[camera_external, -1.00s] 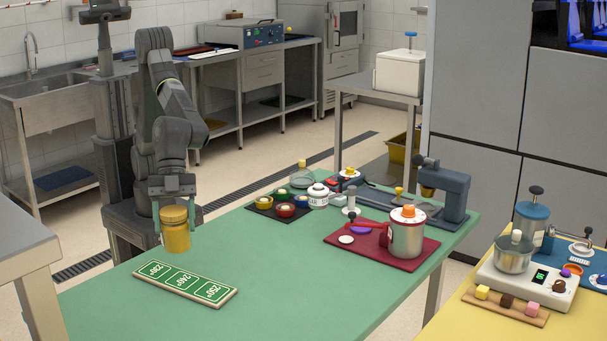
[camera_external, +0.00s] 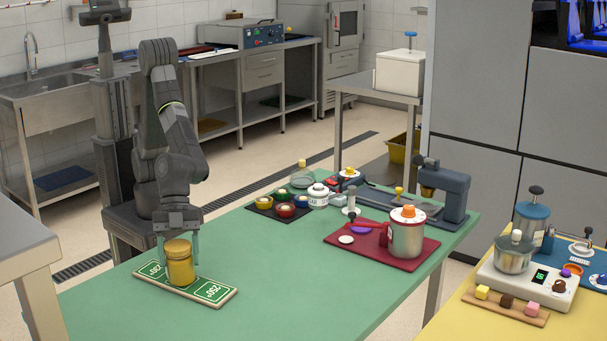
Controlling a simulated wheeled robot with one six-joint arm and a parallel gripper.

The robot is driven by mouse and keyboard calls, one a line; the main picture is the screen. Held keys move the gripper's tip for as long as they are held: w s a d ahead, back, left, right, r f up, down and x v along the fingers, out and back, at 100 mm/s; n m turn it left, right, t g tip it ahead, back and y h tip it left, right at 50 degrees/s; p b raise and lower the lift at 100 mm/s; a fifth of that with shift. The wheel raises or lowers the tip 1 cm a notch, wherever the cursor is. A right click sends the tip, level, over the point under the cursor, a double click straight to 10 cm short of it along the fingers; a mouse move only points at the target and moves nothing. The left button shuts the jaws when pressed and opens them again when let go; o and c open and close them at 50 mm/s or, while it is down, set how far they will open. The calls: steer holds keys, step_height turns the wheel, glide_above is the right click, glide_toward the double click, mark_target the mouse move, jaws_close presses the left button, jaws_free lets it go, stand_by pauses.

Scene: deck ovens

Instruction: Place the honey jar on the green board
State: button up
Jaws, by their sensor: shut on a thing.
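The honey jar (camera_external: 180,268) is a yellow-amber jar with a mustard lid. It is upright over the middle panel of the green board (camera_external: 213,291) and hides that panel. The board is a flat wooden-edged strip with green numbered panels, at the front left of the green table. The jar's base appears at or very near the board's surface; I cannot tell for sure whether it touches. My gripper (camera_external: 179,246) points down and is shut on the jar, with a finger on each side of it.
The green table (camera_external: 300,270) is clear right of the board. Farther right is a red mat (camera_external: 345,252) with a steel pot (camera_external: 406,238). Behind are a dark tray (camera_external: 262,211) of small bowls and a white sugar jar (camera_external: 318,197).

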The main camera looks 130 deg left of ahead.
steer(key=o, duration=1.7)
steer(key=shift+f, duration=0.1)
steer(key=shift+r+p, duration=0.3)
steer(key=v, duration=1.1)
steer(key=shift+s+a+r, duration=0.2)
steer(key=shift+r, duration=0.1)
steer(key=shift+d+f, duration=0.1)
steer(key=x, duration=1.1)
steer(key=shift+w+d+f+b, duration=0.1)
steer(key=shift+w+f+b, duration=0.1)
steer(key=shift+f, duration=0.15)
steer(key=shift+w+f+b, duration=0.1)
steer(key=shift+f+b, duration=0.1)
steer(key=shift+f, duration=0.1)
steer(key=shift+s+r, duration=0.1)
steer(key=shift+r, duration=0.2)
